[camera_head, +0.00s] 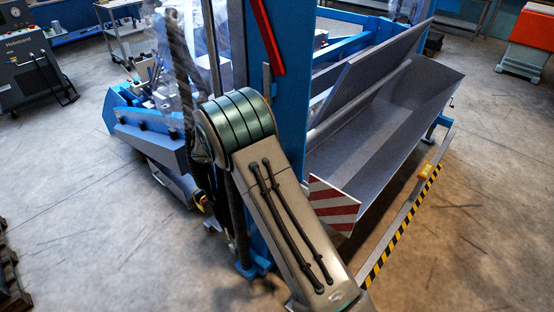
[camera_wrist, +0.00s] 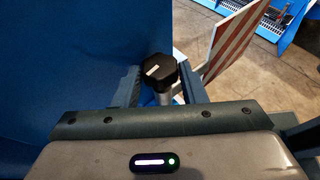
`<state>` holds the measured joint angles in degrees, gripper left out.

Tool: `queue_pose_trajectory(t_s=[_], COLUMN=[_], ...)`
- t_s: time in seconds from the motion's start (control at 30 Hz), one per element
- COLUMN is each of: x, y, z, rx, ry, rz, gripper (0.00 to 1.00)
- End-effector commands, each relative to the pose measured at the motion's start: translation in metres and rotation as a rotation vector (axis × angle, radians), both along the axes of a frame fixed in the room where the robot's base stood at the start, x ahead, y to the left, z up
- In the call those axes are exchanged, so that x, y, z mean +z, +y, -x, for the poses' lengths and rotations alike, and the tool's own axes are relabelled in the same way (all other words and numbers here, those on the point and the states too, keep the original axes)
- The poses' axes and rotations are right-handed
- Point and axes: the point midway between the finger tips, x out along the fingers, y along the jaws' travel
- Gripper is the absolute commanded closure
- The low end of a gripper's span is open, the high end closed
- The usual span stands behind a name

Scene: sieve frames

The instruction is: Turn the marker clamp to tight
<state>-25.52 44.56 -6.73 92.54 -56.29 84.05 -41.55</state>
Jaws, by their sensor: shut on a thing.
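The marker clamp shows in the wrist view as a black lobed knob (camera_wrist: 160,72) with a short white line on its top. The line is slanted, rising toward the right. A pale metal stem shows below the knob. My gripper (camera_wrist: 163,84) has one finger on each side of the knob and is shut on it. In the head view I cannot make out the knob or my gripper; my arm covers the middle of the picture.
A blue panel (camera_wrist: 75,60) stands close on the left in the wrist view. A red-and-white striped plate (camera_wrist: 235,42) stands to the right. In the head view, a blue machine post (camera_head: 262,60), a grey trough (camera_head: 385,130) and a yellow-black striped bar (camera_head: 403,225) surround my arm.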

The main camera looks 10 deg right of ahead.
Motion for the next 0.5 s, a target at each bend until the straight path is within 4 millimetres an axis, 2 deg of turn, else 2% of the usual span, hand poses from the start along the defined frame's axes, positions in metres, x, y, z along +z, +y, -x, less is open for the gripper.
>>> queue_pose_trajectory(t_s=[0.5], x=[0.0003], y=[0.0002], z=[-0.001], rx=[-0.032], ry=[-0.001], rz=[0.0], gripper=[0.85])
